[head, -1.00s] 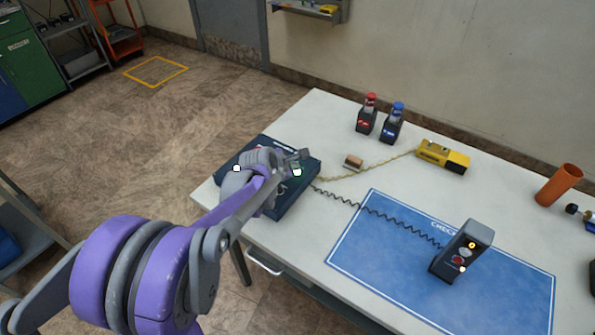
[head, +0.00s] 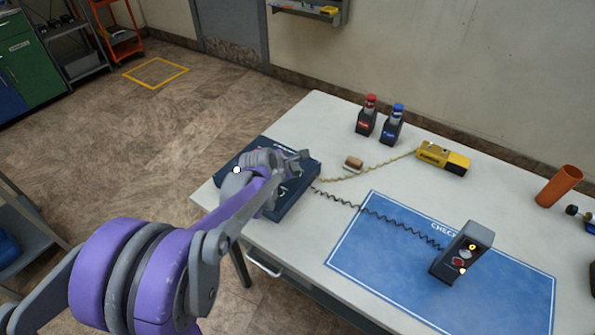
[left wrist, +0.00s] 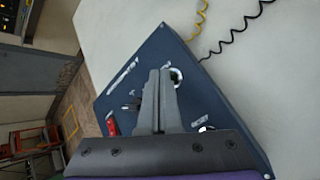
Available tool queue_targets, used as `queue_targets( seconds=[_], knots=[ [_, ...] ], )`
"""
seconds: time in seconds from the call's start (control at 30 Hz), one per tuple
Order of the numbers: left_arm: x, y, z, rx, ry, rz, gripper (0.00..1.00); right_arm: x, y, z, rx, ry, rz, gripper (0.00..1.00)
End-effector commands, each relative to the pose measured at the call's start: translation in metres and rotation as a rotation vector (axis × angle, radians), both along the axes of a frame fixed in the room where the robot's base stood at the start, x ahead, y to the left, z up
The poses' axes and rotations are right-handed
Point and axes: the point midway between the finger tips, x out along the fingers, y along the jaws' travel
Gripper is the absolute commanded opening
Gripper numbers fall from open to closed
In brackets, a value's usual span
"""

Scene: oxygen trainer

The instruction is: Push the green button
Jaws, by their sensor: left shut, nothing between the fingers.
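The dark blue trainer panel (head: 303,188) sits at the table's left end; it also fills the middle of the left wrist view (left wrist: 195,65). My left gripper (head: 303,156) is over the panel, its fingers shut and empty. In the left wrist view the closed fingertips (left wrist: 160,72) point at the panel face, beside a pale ring-shaped fitting (left wrist: 176,75). A red part (left wrist: 111,124) shows on the panel to the left of the fingers. I cannot make out a green button in either view now; the gripper and arm cover part of the panel. Contact cannot be told.
A handheld box with lit buttons (head: 463,250) stands on a blue mat (head: 375,255), joined to the panel by a coiled black cord. A yellow device (head: 442,157), red-topped (head: 367,115) and blue-topped (head: 393,124) units and an orange cup (head: 558,186) stand farther right.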

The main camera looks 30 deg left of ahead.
Motion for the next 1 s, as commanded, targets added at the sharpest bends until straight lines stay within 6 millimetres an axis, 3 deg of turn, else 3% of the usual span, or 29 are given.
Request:
queue_targets(
  seconds=[0.57,1.0],
  knots=[
    [0.000,0.000,0.014,0.001,-0.001,0.001,0.00,0.002,0.000,0.010,0.000,-0.004,0.000,0.50],
    [0.001,0.000,0.058,0.001,-0.002,0.001,0.00,0.010,0.000,0.043,0.000,-0.019,0.000,0.50]
  ],
)
